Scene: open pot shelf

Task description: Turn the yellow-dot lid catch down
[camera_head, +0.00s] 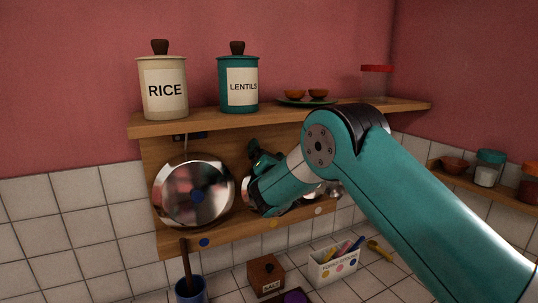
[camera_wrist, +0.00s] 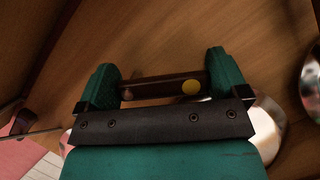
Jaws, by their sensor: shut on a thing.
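The yellow-dot lid catch (camera_wrist: 160,88) is a dark bar with a yellow dot near its right end in the wrist view. It lies nearly level across that picture, between the fingers of my gripper (camera_wrist: 165,84). My gripper is shut on the catch, one green finger at each end. In the head view my gripper (camera_head: 262,160) is at the rack board's upper middle and hides the catch. A shiny lid (camera_wrist: 268,125) shows partly behind my gripper in the wrist view; most of it is hidden.
A blue-dot lid (camera_head: 180,193) hangs at the left of the rack below a dark catch (camera_head: 190,135). A salt box (camera_head: 265,274) stands below.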

